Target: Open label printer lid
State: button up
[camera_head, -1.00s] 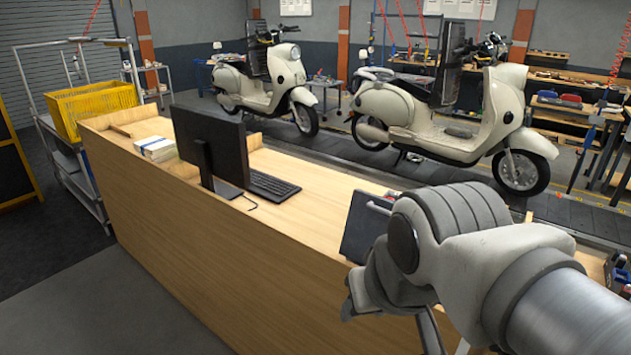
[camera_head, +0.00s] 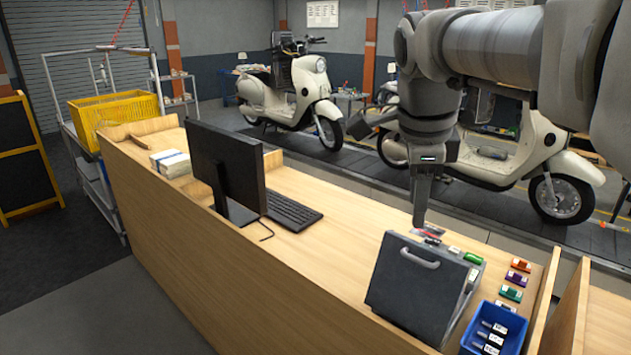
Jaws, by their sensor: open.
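The label printer (camera_head: 415,295) is a dark grey box with a slanting face and a light grey curved handle (camera_head: 420,257) near its top edge. It stands on the right part of the wooden counter, and its handle side faces me. I cannot tell clearly where its lid meets the body. My gripper (camera_head: 395,170) is open and empty, above and behind the printer. One finger points down over the counter close to the printer's back edge, with no contact visible. The other finger points left over the floor behind the counter.
A monitor (camera_head: 228,172) and keyboard (camera_head: 285,207) stand left of the printer on the wooden counter (camera_head: 200,265). A blue bin (camera_head: 495,328) and several small coloured items lie to its right. Bare counter lies between keyboard and printer. Scooters (camera_head: 295,100) stand behind.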

aim_at(415, 257)
jog(key=w+d+m, duration=0.2)
jog(key=w+m, duration=0.3)
jog(key=m, duration=0.2)
jog(key=shift+g, duration=0.4)
jog(key=x, duration=1.6)
jog(key=shift+d+f, duration=0.1)
jog(key=shift+d, duration=0.1)
grip_shut()
